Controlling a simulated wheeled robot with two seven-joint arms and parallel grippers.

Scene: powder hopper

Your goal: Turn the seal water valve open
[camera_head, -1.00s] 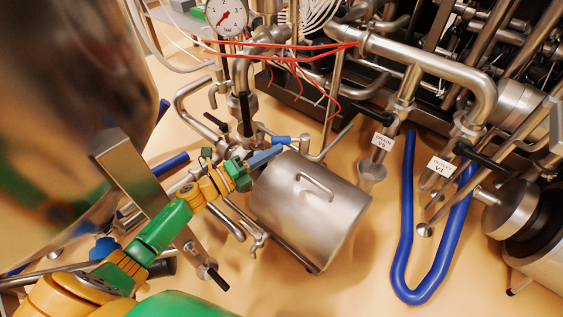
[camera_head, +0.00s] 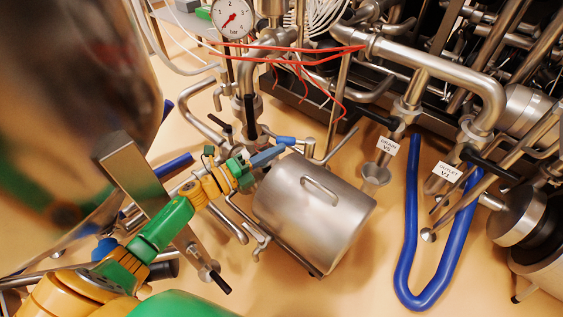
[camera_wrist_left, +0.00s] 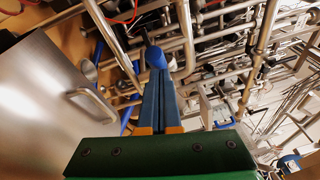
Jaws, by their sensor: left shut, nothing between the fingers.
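A small blue handle (camera_head: 286,141), which looks like the seal water valve lever, sits on the pipework just behind the steel cylinder. My left gripper (camera_head: 283,149) is shut and empty, its blue fingertips right beside this handle. In the left wrist view the shut fingers (camera_wrist_left: 161,72) point at the rounded blue handle end (camera_wrist_left: 155,57), which shows just past the tips. I cannot tell whether they touch. The valve body is hard to make out among the pipes. My right gripper is not in view.
The steel cylinder (camera_head: 315,215) with a bar handle stands close to my left gripper. Black-handled valves tagged drain V5 (camera_head: 387,146) and outlet V1 (camera_head: 449,172) are to the right, with a blue hose (camera_head: 408,230). Red wires (camera_head: 300,60) and a pressure gauge (camera_head: 232,18) are behind.

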